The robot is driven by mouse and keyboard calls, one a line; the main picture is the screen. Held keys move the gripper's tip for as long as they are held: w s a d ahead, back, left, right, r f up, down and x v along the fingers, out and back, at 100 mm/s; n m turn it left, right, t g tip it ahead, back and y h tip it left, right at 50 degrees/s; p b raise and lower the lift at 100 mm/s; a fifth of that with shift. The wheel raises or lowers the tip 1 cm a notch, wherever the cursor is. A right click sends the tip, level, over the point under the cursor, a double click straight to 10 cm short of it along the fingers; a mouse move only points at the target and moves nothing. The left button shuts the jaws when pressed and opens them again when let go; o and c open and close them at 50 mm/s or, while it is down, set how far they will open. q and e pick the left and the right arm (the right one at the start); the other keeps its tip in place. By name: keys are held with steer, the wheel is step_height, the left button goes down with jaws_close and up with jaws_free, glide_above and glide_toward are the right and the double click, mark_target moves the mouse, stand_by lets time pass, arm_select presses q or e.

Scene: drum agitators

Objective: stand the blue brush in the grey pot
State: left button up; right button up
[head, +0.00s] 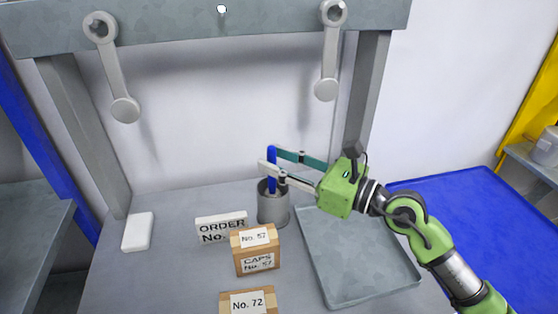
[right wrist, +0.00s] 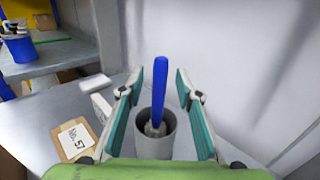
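The blue brush (head: 272,170) stands in the grey pot (head: 273,207) with its blue handle pointing up, nearly upright. In the right wrist view the blue brush (right wrist: 159,88) rises from the mouth of the grey pot (right wrist: 154,143), its lower end inside. My right gripper (head: 268,156) is at the handle, above the pot's rim. In the right wrist view its two fingers (right wrist: 160,75) are apart on either side of the handle, with gaps to it. My left gripper is not in view.
A grey tray (head: 311,265) lies right of the pot, under my right arm. An order sign (head: 221,227), a No. 57 box (head: 256,252) and a No. 72 box (head: 248,302) stand left and in front. A white block (head: 138,231) lies at the left.

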steer(key=v, duration=1.2)
stand_by(0.7)
